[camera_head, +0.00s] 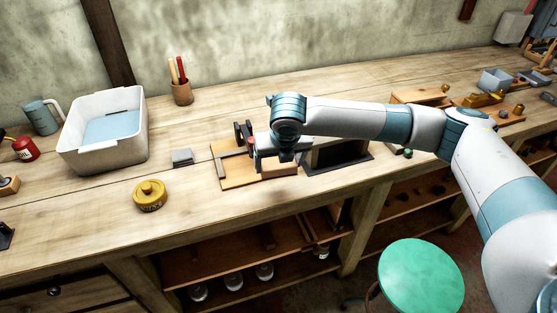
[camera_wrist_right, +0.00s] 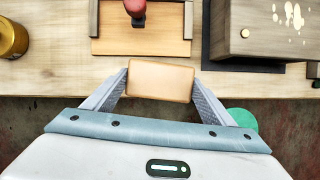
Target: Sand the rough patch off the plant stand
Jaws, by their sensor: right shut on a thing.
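My right gripper (camera_head: 276,157) is over the front part of the bench, and its fingers are largely hidden by the wrist in the head view. In the right wrist view it (camera_wrist_right: 160,94) is shut on a tan rectangular block (camera_wrist_right: 160,78). The block is near the front edge of the bench. A dark brown box-like piece with pale blotches (camera_wrist_right: 268,32), possibly the plant stand, stands on a dark mat to the right; it (camera_head: 338,152) is partly behind my arm in the head view. I cannot tell whether the blotches are the rough patch. My left gripper is not in view.
A wooden board with dark bars (camera_head: 232,180) lies beside the dark mat (camera_head: 318,168). A yellow tin (camera_head: 150,196), a small grey block (camera_head: 182,157) and a white tub (camera_head: 115,145) are left. A green stool (camera_head: 421,276) stands in front. Bench around the tin is clear.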

